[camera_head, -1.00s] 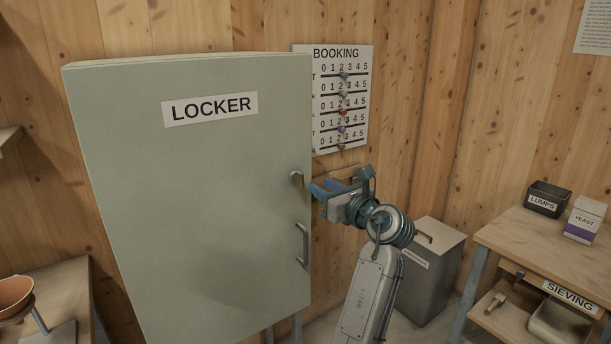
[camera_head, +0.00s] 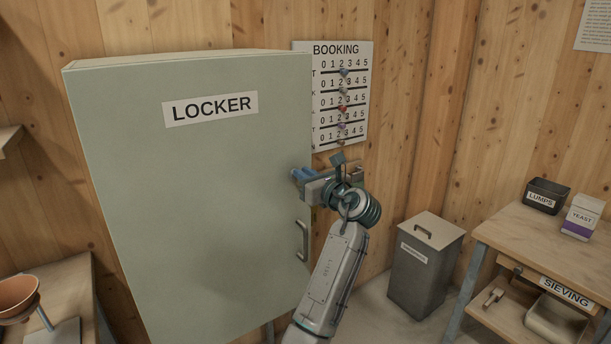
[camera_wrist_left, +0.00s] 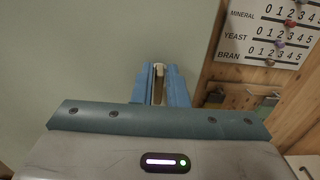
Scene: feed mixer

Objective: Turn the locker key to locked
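The pale green locker (camera_head: 200,210) stands at the left with its door shut. Its key, a small upright metal tab at the door's right edge in the earlier head frame, is hidden behind my gripper in the head view now. In the left wrist view the key (camera_wrist_left: 158,82) stands upright between the blue fingers. My left gripper (camera_head: 300,176) is at the door's right edge; in the left wrist view its fingers (camera_wrist_left: 159,88) are close in on both sides of the key and look shut on it. My right gripper is in neither view.
The locker's bar handle (camera_head: 302,241) is just below my gripper. A booking board (camera_head: 357,60) hangs on the wooden wall behind. A lidded grey bin (camera_head: 424,270) and the sieving table (camera_head: 540,235) stand to the right.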

